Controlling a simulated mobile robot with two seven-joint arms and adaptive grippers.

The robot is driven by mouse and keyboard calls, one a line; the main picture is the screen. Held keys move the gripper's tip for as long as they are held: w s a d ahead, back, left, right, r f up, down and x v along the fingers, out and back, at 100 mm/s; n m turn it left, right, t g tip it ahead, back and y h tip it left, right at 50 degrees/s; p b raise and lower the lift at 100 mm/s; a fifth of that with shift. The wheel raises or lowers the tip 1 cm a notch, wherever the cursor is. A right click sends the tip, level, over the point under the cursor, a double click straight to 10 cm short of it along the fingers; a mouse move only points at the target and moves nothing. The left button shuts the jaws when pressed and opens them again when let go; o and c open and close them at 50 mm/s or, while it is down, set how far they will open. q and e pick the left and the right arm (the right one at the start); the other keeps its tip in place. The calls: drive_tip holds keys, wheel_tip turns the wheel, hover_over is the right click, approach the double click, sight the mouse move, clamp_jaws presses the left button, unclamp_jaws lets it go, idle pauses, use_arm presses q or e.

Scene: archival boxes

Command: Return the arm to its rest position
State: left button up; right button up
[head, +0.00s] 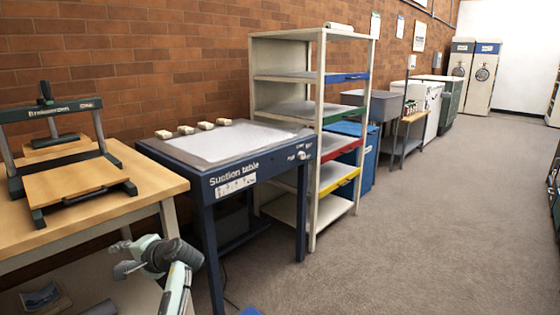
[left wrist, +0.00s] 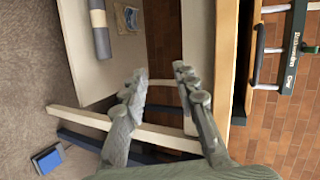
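My left gripper (head: 128,257) is at the lower left of the head view, in front of the wooden workbench and below its top. In the left wrist view my left gripper (left wrist: 158,72) has its two grey fingers apart, with nothing between them. The workbench edge and legs show behind the fingers. My right gripper is in neither view.
A wooden workbench (head: 148,175) carries a press (head: 75,188). The suction table (head: 217,143) stands beside it, then a shelf rack (head: 318,130). A dark roll (left wrist: 101,35) lies on the bench's lower shelf. Carpeted floor (head: 430,220) is clear at right.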

use_arm(q)
drive_tip(key=s+d+f+n+h, duration=0.1)
drive_tip(key=s+d+f+h, duration=0.15)
drive_tip(key=s+f, duration=0.7)
drive_tip(key=s+d+f+h, duration=0.25)
drive_tip(key=s+f, duration=0.35)
drive_tip(key=f, duration=0.6)
drive_tip(key=s+d+f+n+g+h, duration=0.1)
drive_tip(key=s+d+f+h, duration=0.2)
drive_tip(key=s, duration=0.6)
drive_tip(key=s+d+f+g+h, duration=0.1)
drive_tip(key=s+d+f+h, duration=0.2)
drive_tip(key=s+d+f, duration=0.2)
drive_tip(key=s+f, duration=0.1)
drive_tip(key=s, duration=0.2)
drive_tip(key=shift+s+n, duration=0.35)
drive_tip(key=shift+n, duration=0.05)
